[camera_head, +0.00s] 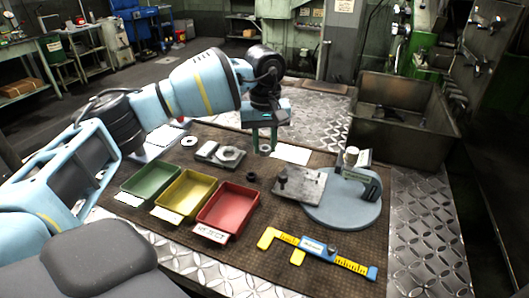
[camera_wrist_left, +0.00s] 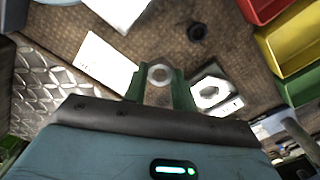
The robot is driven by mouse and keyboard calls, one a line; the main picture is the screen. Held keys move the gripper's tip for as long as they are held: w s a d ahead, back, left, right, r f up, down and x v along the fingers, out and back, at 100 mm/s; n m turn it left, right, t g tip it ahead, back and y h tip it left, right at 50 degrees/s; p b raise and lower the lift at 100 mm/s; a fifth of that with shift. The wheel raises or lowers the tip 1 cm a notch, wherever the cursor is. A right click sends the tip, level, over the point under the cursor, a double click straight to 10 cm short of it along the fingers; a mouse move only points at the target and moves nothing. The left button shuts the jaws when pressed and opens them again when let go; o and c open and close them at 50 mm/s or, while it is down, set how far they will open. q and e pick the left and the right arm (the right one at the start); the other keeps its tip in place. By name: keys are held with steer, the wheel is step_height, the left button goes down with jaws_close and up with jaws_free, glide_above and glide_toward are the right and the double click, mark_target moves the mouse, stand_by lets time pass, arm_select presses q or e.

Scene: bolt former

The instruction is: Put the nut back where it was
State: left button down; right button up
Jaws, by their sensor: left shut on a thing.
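My left gripper (camera_head: 264,148) is shut on a small grey nut (camera_wrist_left: 160,74), above the brown mat. In the wrist view the nut sits between the green fingertips of the gripper (camera_wrist_left: 160,86). In the head view the held nut (camera_head: 265,149) is partly covered by the fingers. A grey block with a large hexagonal piece (camera_head: 229,155) lies just left of the gripper; it also shows in the wrist view (camera_wrist_left: 210,92). A white card (camera_head: 291,153) lies just right of the gripper. A small black ring or nut (camera_head: 251,177) lies on the mat nearer to me. My right gripper is not in view.
Green (camera_head: 150,178), yellow (camera_head: 185,190) and red (camera_head: 228,206) trays stand at the front left. A metal plate (camera_head: 300,184) and a round blue base (camera_head: 345,212) are on the right. A yellow-blue caliper (camera_head: 320,250) lies in front. A metal bin (camera_head: 405,140) stands behind right.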

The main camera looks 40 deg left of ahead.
mark_target(264, 146)
arm_select(q)
steer(key=shift+w+a, duration=0.15)
steer(key=shift+w, duration=0.1)
steer(key=shift+f, duration=1.75)
steer(key=shift+s+f, duration=0.1)
steer(key=c, duration=1.1)
jaws_free()
steer(key=shift+c, duration=0.2)
step_height(264, 146, up, 12)
